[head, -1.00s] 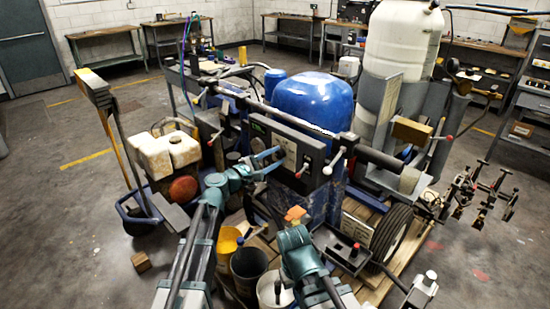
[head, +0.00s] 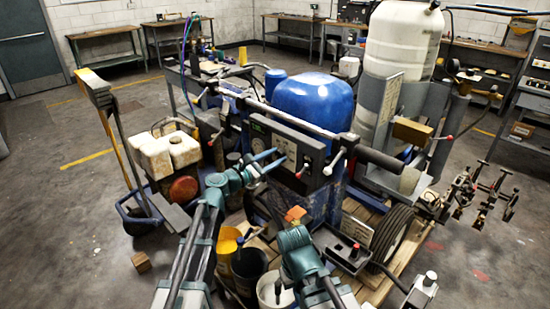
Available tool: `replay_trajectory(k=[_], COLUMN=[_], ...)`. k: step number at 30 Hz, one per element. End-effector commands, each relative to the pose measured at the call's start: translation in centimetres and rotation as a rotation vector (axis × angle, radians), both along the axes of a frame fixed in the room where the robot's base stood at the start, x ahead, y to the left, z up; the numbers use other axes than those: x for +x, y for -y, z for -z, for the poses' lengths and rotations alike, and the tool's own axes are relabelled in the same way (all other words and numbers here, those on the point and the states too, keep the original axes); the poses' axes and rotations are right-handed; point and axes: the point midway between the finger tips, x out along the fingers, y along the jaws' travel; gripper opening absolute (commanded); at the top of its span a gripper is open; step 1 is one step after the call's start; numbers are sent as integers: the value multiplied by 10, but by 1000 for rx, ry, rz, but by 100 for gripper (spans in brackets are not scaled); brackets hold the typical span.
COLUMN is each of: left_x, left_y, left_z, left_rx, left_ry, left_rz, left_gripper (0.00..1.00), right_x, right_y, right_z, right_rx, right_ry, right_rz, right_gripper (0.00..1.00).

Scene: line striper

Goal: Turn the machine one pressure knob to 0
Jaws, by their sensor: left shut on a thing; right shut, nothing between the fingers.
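The striping machine's dark control panel (head: 286,143) faces me in the middle of the head view, with a round gauge (head: 307,164) on its right part. My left gripper (head: 281,156) reaches in from the left against the panel's front, left of the gauge. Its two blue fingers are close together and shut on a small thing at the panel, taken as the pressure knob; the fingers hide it. My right gripper (head: 295,225) is lower, in front of the machine, shut and empty; its fingertips are hard to make out.
A red-tipped lever (head: 302,171) and a white-tipped lever (head: 331,166) stick out right of my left gripper. A blue tank (head: 313,95) rises behind the panel. Buckets (head: 249,262) stand below between my arms. A wheel (head: 392,233) is at right. Open floor lies left.

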Motion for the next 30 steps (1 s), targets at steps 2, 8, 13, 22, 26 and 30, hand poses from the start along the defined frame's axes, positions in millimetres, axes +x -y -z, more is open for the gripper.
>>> replay_trajectory(k=[2, 8, 13, 22, 26, 30], left_x=[-1, -1, -1, -1, -1, -1], left_y=[0, 0, 0, 0, 0, -1], left_z=[1, 1, 1, 1, 0, 0], left_rx=[-4, -10, -10, -12, -12, -12], left_ry=[-7, -15, -15, -14, -14, -13], left_rz=[0, 0, 1, 1, 1, 0], left_gripper=[0, 0, 0, 72, 72, 72], right_x=[0, 0, 0, 0, 0, 0], right_y=[0, 0, 0, 0, 0, 0], right_z=[0, 0, 0, 0, 0, 0], right_rx=[0, 0, 0, 0, 0, 0], right_ry=[0, 0, 0, 0, 0, 0], right_rz=[0, 0, 0, 0, 0, 0], right_gripper=[0, 0, 0, 0, 0, 0])
